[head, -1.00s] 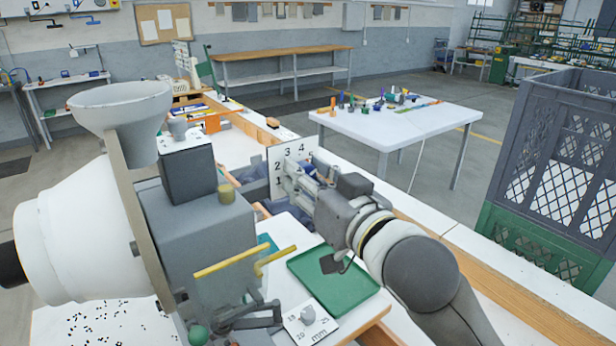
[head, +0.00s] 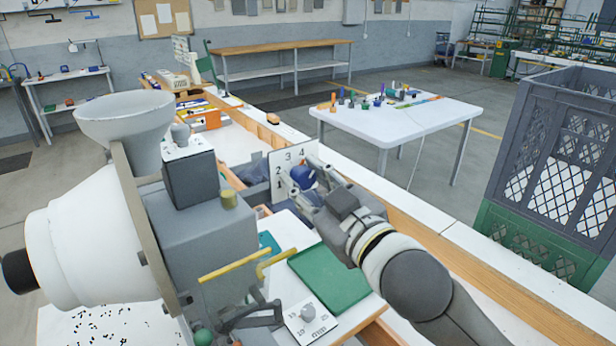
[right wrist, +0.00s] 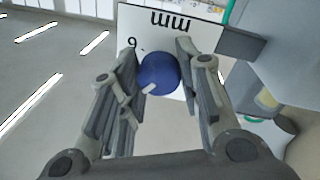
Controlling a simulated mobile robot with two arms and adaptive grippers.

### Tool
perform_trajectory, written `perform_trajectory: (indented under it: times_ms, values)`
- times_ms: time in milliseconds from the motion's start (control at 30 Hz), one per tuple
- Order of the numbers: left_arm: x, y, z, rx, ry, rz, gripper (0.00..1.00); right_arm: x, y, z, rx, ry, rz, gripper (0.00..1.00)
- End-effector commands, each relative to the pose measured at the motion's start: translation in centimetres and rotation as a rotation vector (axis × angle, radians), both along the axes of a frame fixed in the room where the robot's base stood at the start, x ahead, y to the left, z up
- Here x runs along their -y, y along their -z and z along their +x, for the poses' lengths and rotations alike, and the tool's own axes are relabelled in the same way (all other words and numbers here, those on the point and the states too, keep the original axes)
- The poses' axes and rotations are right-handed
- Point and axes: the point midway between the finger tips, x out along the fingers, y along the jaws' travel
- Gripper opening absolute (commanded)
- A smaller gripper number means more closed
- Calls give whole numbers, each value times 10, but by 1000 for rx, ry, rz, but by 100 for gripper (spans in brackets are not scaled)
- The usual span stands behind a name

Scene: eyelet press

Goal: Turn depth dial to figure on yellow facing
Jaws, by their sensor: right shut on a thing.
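The depth dial is a blue round knob (head: 303,177) with a white pointer mark, on a white upright plate (head: 281,167) with black figures; 1, 2, 3 and 4 show in the head view. In the right wrist view the knob (right wrist: 158,73) sits between the fingers and the plate (right wrist: 185,22) appears upside down, with "mm" and a 6. The pointer slants to lower left there; the figure it faces is hidden. My right gripper (head: 308,184) is shut on the knob. My left gripper is not in view. I cannot pick out a yellow facing for certain.
A grey press (head: 205,235) with a white hopper (head: 125,117) stands left, with yellow bars (head: 235,266) in front. A green tray (head: 330,278) and another plate with a grey knob (head: 308,312) lie near. A grey crate (head: 560,140) stands right.

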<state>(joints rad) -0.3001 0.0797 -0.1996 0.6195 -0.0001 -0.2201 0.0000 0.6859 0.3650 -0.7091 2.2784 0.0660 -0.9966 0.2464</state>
Motion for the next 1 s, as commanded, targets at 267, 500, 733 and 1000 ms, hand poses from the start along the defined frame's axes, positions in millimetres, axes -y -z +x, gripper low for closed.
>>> perform_trajectory:
  times_ms: [267, 500, 733, 1000]
  values:
    - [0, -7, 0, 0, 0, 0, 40, 1, -1, 0, 94, 1, -128, 8]
    - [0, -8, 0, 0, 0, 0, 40, 1, -1, 0, 133, 1, -180, 8]
    - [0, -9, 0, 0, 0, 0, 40, 1, -1, 0, 141, 1, -189, 8]
    - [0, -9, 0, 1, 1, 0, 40, 1, -1, 0, 141, 1, -189, 36]
